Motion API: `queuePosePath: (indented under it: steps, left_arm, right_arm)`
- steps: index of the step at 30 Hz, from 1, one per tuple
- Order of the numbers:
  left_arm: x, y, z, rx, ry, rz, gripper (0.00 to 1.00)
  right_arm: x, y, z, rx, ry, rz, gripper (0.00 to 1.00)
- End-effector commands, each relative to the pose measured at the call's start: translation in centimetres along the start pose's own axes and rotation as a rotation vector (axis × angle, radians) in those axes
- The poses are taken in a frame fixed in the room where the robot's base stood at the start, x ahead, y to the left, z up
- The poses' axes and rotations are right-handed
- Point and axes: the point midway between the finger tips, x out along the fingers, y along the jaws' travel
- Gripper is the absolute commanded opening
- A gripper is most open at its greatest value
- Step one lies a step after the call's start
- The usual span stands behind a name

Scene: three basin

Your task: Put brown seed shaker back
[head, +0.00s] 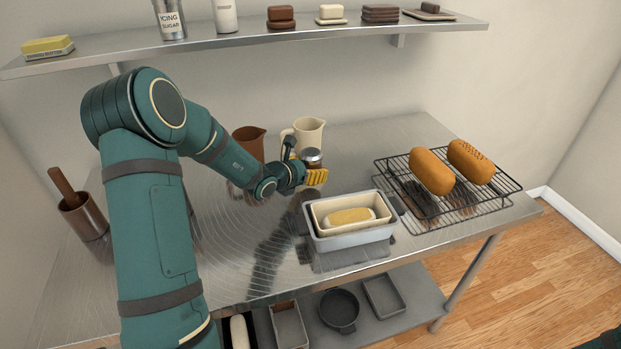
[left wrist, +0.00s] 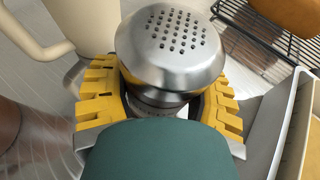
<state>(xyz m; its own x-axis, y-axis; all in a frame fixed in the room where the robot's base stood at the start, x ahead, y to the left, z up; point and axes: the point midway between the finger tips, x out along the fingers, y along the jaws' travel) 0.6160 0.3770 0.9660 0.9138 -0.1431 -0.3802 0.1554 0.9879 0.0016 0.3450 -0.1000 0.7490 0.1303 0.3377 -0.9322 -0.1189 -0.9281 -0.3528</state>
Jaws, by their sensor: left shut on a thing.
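The seed shaker (head: 313,157) has a domed silver lid and a dark brownish band below it. In the left wrist view its perforated lid (left wrist: 172,45) faces the camera. My left gripper (head: 315,177), with yellow finger pads, is shut around the shaker's body, and a pad shows on each side of it in the wrist view (left wrist: 170,108). The shaker looks upright. The gripper and my arm hide its lower part, so I cannot tell whether its base touches the steel table (head: 250,270).
A cream pitcher (head: 309,136) and a brown pitcher (head: 249,143) stand close behind the gripper. A grey tin (head: 350,238) with a cream liner and dough is in front right. Two loaves sit on a wire rack (head: 478,212). A wall shelf (head: 240,40) holds several items.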

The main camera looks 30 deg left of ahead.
Motion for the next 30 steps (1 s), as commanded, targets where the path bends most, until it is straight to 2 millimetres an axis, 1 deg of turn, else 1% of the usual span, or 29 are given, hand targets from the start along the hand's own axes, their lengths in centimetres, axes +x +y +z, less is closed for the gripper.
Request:
queuePosePath:
  steps: [1, 3, 5, 12, 17, 18, 20, 30]
  left_arm:
    - [0.4, 0.0, -0.9, -0.003, 0.002, 0.000, 0.21]
    - [0.8, 0.0, -1.9, -0.003, 0.003, 0.000, 0.21]
    - [0.9, 0.1, -2.3, -0.003, 0.001, 0.001, 0.21]
    - [1.0, 0.0, -2.3, -0.001, 0.000, 0.001, 0.21]
    - [1.1, 0.0, -2.7, -0.001, 0.000, 0.001, 0.21]
    - [1.1, 0.0, -2.7, -0.001, 0.001, 0.001, 0.75]
    - [1.1, 0.0, -2.7, -0.001, 0.001, 0.001, 0.94]
    - [1.0, 0.0, -2.5, -0.001, 0.001, 0.001, 0.94]
  right_arm:
    - [0.3, 0.1, 0.0, 0.000, 0.001, 0.000, 0.47]
    - [0.5, 0.2, -0.1, 0.000, 0.002, 0.000, 0.47]
    - [0.6, 0.2, -0.1, 0.000, 0.003, 0.000, 0.47]
    - [0.5, 0.2, -0.1, 0.000, 0.003, 0.000, 0.47]
    - [1.0, 0.4, -0.1, 0.000, 0.005, 0.000, 0.47]
    - [0.9, 0.3, -0.1, 0.000, 0.005, 0.000, 0.47]
    - [0.8, 0.3, -0.1, 0.000, 0.005, 0.000, 0.47]
    - [0.7, 0.3, -0.1, 0.000, 0.005, 0.000, 0.47]
